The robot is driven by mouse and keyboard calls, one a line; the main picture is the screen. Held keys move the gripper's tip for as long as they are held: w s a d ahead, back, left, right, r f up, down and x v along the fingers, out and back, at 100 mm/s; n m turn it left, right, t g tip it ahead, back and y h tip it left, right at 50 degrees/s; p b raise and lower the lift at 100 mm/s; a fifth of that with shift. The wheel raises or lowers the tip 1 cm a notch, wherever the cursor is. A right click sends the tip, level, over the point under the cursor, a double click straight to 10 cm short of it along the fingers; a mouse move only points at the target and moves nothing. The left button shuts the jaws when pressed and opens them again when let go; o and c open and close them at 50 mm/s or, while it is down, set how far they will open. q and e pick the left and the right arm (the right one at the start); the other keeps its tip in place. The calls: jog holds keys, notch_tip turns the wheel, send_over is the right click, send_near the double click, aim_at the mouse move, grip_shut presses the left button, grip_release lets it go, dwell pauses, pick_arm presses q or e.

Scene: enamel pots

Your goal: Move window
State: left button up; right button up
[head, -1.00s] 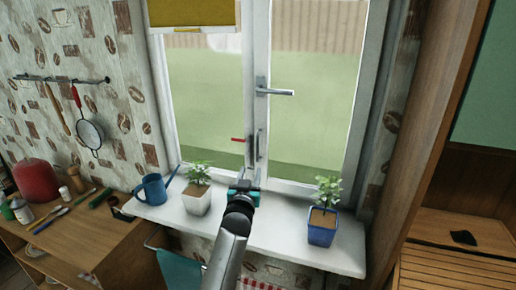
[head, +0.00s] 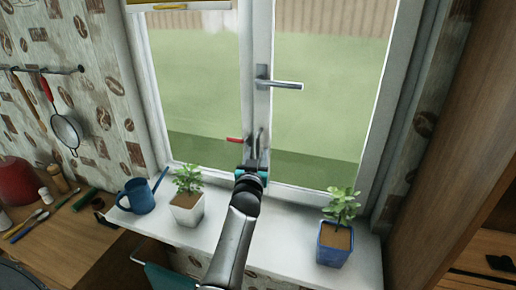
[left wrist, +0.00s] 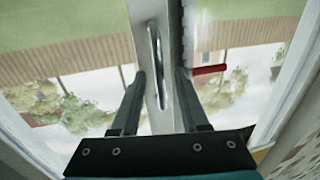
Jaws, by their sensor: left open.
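The window (head: 248,90) has white frames, two panes and a lever handle (head: 278,83) on its right sash. My left gripper (head: 255,152) is in front of the lower part of the middle frame, below that handle. In the left wrist view my left gripper (left wrist: 161,76) is open, its fingers on either side of a slim upright metal piece (left wrist: 155,55) on the frame. I cannot tell whether the fingers touch it. A small red piece (left wrist: 208,70) shows beside the right finger; it also shows in the head view (head: 235,140). My right gripper is out of view.
The white sill (head: 275,228) holds a blue watering can (head: 139,197), a plant in a white pot (head: 187,208) and a plant in a blue pot (head: 334,243). My left arm passes between the two plants. A wooden counter stands at left.

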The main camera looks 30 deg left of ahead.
pick_arm(q)
jog(key=shift+w, duration=0.2)
jog(key=shift+s, duration=0.1)
jog(key=shift+c, duration=0.2)
grip_shut()
dwell(1.1)
